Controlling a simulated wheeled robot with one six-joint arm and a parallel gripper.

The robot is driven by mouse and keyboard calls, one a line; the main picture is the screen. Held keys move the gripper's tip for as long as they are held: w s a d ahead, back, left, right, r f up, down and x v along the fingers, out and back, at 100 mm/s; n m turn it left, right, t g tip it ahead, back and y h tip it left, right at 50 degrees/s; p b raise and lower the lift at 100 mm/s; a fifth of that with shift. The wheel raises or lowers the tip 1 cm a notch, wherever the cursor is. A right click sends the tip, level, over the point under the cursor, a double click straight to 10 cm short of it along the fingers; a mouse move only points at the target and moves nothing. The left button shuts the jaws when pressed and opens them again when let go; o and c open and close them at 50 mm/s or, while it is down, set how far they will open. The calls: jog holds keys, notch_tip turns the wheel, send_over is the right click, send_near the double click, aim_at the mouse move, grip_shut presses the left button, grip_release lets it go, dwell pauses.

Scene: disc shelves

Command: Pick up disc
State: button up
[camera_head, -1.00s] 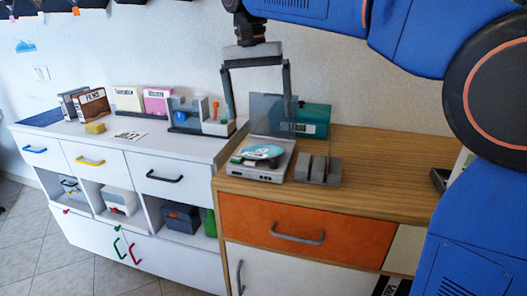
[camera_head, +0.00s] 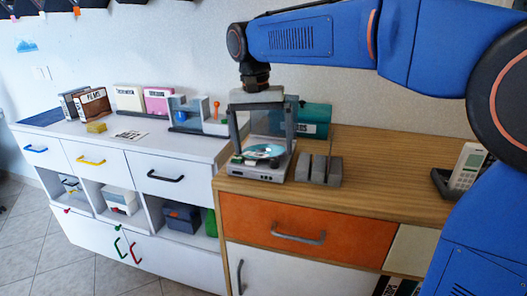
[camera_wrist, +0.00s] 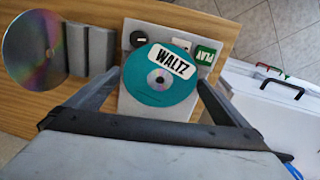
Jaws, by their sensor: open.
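A teal disc (camera_head: 264,151) with a "WALTZ" label lies flat on a grey disc player (camera_head: 262,171) on the wooden cabinet. In the wrist view the teal disc (camera_wrist: 160,82) is near the middle, face up. My gripper (camera_head: 262,148) is open and points down over the player, its two fingers on either side of the disc. In the wrist view my gripper (camera_wrist: 160,85) shows its fingers near the left and right edges of the disc. I cannot tell whether they touch it. Nothing is held.
A grey slotted rack (camera_head: 319,170) stands right of the player, with a silver disc (camera_wrist: 33,50) upright at it. A teal box (camera_head: 312,120) stands behind. A phone (camera_head: 467,165) is at the right. The wooden top (camera_head: 390,180) between is clear.

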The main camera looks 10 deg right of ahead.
jog(key=c, duration=0.8)
